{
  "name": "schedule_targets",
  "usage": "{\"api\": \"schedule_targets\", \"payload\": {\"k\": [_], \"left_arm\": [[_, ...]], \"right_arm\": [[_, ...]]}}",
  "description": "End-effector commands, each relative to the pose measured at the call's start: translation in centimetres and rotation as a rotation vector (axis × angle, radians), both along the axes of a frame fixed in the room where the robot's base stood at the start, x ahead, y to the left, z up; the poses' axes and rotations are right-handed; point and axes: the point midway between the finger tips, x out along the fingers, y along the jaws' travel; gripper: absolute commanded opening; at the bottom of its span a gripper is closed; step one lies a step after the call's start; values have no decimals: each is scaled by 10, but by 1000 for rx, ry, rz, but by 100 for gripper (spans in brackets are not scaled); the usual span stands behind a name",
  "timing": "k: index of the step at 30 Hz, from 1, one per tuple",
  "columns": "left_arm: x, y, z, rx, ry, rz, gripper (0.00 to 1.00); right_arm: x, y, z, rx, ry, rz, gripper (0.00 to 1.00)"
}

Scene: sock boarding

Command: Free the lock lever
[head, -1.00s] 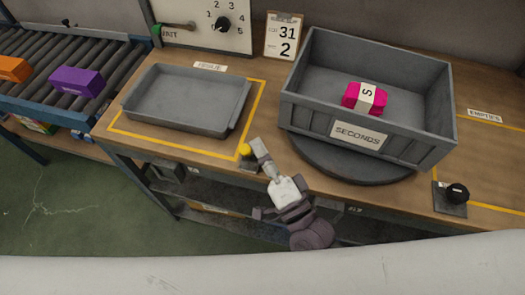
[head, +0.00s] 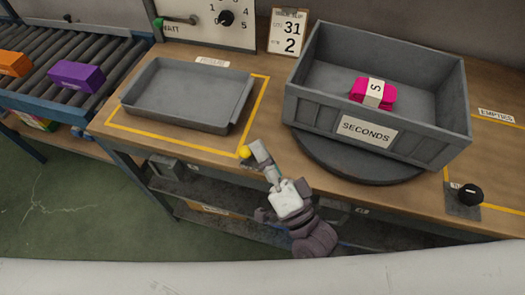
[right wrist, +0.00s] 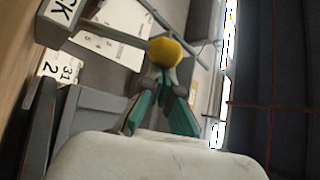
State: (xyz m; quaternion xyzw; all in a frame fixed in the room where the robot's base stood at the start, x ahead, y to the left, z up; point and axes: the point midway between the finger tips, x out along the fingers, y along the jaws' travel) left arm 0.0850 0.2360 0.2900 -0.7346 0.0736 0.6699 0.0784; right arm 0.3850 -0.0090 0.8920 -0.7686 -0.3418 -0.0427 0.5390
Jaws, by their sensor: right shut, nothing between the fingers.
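The lock lever's yellow ball knob (head: 245,152) is at the front edge of the bench, by the near right corner of the taped area. My right gripper (head: 259,149) is just right of the knob, shut and empty. In the right wrist view the knob (right wrist: 165,52) is just beyond the closed fingertips (right wrist: 163,78); I cannot tell whether they touch. A grey block (right wrist: 60,32) with a label ending in "CK" is at the upper left there. My left gripper is not in view.
A grey crate (head: 316,112) marked SECONDS holds a pink bundle (head: 373,93) on a round dark turntable (head: 350,172). A shallow grey tray (head: 185,122) lies left of it. A black knob (head: 470,194) is at the right. A conveyor (head: 30,85) carries orange and purple packs.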

Motion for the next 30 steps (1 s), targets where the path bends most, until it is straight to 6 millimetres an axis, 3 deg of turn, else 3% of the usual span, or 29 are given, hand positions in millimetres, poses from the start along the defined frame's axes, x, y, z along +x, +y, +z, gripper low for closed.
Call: {"api": "schedule_targets", "payload": {"k": [5,18,24,30], "left_arm": [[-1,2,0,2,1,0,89],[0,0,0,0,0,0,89],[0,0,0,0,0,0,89],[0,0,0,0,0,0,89]], "right_arm": [[-9,-5,-7,-5,5,1,0],[-76,-47,-44,-3,5,2,0],[-90,-56,-52,-1,2,0,0],[-92,-58,-52,1,0,-1,0]]}}
